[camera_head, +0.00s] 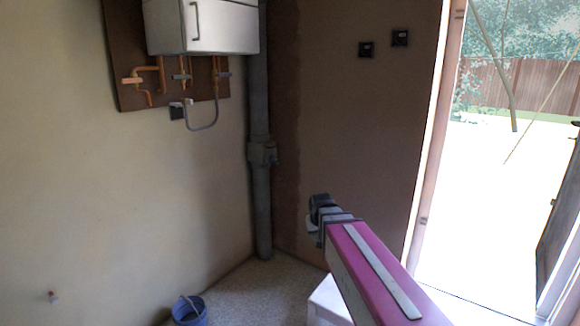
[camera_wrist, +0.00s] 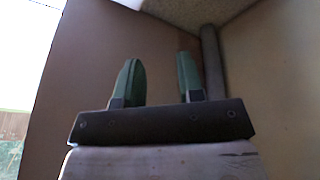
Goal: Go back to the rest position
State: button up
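My gripper shows in the wrist view (camera_wrist: 157,82) with its two green fingers apart and nothing between them. In the head view my pink arm reaches up from the lower right, and its dark end (camera_head: 322,208) is in front of the brown wall. The fingertips are not clear in the head view. The gripper touches nothing that I can see.
A white boiler (camera_head: 203,26) with copper pipes hangs on the left wall. A grey vertical pipe (camera_head: 262,190) stands in the corner. A blue bucket (camera_head: 189,312) is on the floor. A white surface (camera_head: 325,300) is beside my arm. An open doorway is at right.

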jog(key=s+d+f+g, duration=0.2)
jog(key=s+d+f, duration=0.2)
jog(key=s+f, duration=0.2)
jog(key=s+d+f+m+g, duration=0.1)
jog(key=s+d+f+g, duration=0.1)
jog(key=s+d+f, duration=0.2)
jog(key=s+f, duration=0.2)
jog(key=s, duration=0.1)
jog(key=shift+s, duration=0.3)
